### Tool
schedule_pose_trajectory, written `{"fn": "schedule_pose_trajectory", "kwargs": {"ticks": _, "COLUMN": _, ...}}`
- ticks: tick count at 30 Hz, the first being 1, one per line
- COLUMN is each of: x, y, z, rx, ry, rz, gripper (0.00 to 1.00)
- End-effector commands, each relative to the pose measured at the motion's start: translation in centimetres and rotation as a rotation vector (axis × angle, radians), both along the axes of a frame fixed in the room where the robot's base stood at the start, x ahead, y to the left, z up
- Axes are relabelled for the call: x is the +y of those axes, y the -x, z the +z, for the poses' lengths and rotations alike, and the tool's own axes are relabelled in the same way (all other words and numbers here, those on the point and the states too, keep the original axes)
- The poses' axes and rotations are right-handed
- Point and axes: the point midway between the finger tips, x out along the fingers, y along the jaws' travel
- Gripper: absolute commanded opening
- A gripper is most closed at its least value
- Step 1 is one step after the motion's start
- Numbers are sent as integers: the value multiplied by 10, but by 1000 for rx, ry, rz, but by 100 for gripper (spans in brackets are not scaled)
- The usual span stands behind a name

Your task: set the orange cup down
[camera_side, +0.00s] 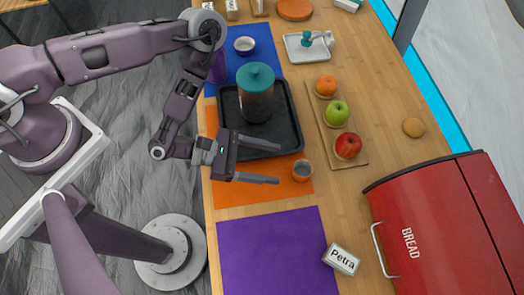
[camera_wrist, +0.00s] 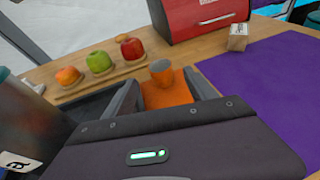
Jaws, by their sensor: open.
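The small orange cup (camera_side: 302,172) stands upright near the right edge of the orange mat (camera_side: 235,198), with its grey inside showing. It also shows in the wrist view (camera_wrist: 160,76), beyond and between my fingers. My gripper (camera_side: 278,164) is open and empty. Its two fingers point at the cup from the left, with their tips just short of it in the side view. In the wrist view my gripper (camera_wrist: 160,84) has the orange mat showing between its fingers. I cannot tell the exact gap to the cup.
A dark tray (camera_side: 289,112) bearing a teal-lidded jug (camera_side: 257,98) is beside my gripper. A board (camera_side: 330,137) with an orange and two apples lies right of the tray.

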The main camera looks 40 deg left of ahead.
Motion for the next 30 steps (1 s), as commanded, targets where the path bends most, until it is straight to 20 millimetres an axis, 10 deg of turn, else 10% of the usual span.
{"fn": "schedule_pose_trajectory", "kwargs": {"ticks": 10, "x": -10, "y": -11, "z": 26, "rx": -37, "ry": 57, "rz": -38, "gripper": 66}}
{"fn": "schedule_pose_trajectory", "kwargs": {"ticks": 15, "x": -53, "y": -33, "z": 175, "rx": -245, "ry": 304, "rz": -341, "gripper": 66}}
{"fn": "schedule_pose_trajectory", "kwargs": {"ticks": 19, "x": -56, "y": 8, "z": 293, "rx": -458, "ry": 357, "rz": -722, "gripper": 66}}
{"fn": "schedule_pose_trajectory", "kwargs": {"ticks": 24, "x": -5, "y": 99, "z": 361, "rx": -743, "ry": 59, "rz": -1248, "gripper": 66}}
{"fn": "schedule_pose_trajectory", "kwargs": {"ticks": 30, "x": 108, "y": 139, "z": 345, "rx": -967, "ry": -766, "rz": -1589, "gripper": 66}}
